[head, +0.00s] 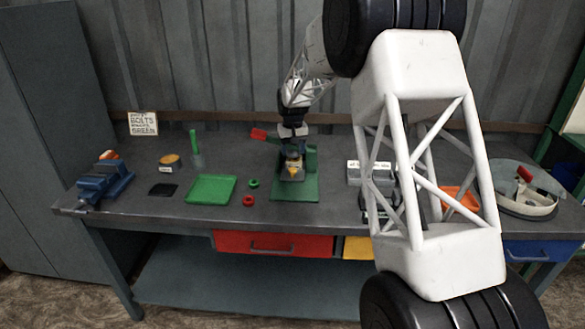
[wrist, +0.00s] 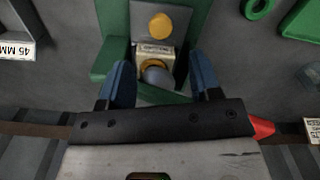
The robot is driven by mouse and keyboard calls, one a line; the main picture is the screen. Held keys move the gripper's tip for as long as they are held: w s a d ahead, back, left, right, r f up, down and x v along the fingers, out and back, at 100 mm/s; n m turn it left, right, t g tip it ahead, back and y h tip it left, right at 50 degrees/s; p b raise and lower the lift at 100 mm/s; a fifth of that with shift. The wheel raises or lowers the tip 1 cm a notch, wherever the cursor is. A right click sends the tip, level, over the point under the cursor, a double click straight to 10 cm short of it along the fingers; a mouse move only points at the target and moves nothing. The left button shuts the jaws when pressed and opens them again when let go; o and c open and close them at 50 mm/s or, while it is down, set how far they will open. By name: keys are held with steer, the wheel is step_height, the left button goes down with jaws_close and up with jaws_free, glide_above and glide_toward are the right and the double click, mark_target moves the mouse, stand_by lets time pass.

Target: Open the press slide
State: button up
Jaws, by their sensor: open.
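The green press (head: 297,192) stands on the bench, with a grey block bearing a yellow mark (head: 293,169) at its middle. In the wrist view the press (wrist: 109,62) shows a grey plate with a yellow disc (wrist: 160,26), a small labelled block (wrist: 154,50) and a grey rounded knob (wrist: 157,75). I cannot tell which of these parts is the slide. My gripper (wrist: 160,66) is open, its blue fingers on either side of the labelled block and knob, with gaps to both. It also shows in the head view (head: 292,143), over the press.
A red-ended handle (head: 259,135) sticks out left of the press. A green tray (head: 211,189), green ring (head: 254,184) and red ring (head: 248,201) lie to the left. A blue vise (head: 104,181) is at the far left. My arm hides part of the bench on the right.

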mark_target(293, 169)
steer(key=shift+f, duration=0.1)
stand_by(0.3)
steer(key=shift+f, duration=3.85)
steer(key=shift+c, duration=0.5)
jaws_close()
